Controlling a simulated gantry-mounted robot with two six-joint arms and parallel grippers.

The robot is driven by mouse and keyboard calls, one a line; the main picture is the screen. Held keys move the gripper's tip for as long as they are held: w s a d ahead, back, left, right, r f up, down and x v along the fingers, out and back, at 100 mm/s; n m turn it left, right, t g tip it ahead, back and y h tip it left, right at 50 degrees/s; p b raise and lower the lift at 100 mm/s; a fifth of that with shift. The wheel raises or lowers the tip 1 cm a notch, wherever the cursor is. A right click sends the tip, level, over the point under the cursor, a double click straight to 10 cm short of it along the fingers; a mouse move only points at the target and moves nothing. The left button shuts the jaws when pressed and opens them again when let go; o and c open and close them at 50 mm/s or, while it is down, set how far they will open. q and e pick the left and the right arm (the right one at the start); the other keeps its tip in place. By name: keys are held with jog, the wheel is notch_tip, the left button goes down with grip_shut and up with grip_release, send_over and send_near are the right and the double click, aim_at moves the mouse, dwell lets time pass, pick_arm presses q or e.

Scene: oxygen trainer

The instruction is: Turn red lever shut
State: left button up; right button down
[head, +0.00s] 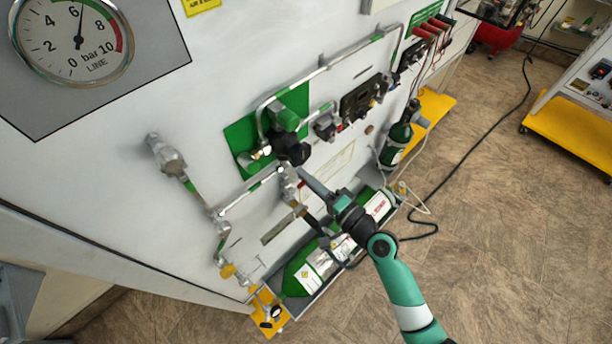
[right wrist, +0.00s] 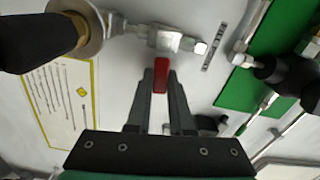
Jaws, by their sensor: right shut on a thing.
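The red lever (right wrist: 161,70) shows in the right wrist view, extending from a metal valve body (right wrist: 165,38) on the white panel toward my gripper. My right gripper (right wrist: 161,88) has its two dark fingers closed on the lever, one on each side. In the head view my right gripper (head: 304,174) reaches up from the lower right to the pipework below the black regulator knob (head: 291,149). Only a speck of red shows there; the fingers and pipes hide most of the lever. My left gripper is not in view.
The white panel (head: 105,165) carries a large pressure gauge (head: 73,40), green plates and metal pipes near my gripper. A green cylinder (head: 301,272) lies below my right arm. A black cable (head: 470,150) runs over the open floor at right.

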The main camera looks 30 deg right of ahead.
jog(key=shift+f+m, duration=0.35)
jog(key=shift+m, duration=0.65)
jog(key=c, duration=0.8)
grip_release()
jog(key=v, duration=1.1)
jog(key=shift+s+b, duration=0.35)
jog(key=shift+d, duration=0.1)
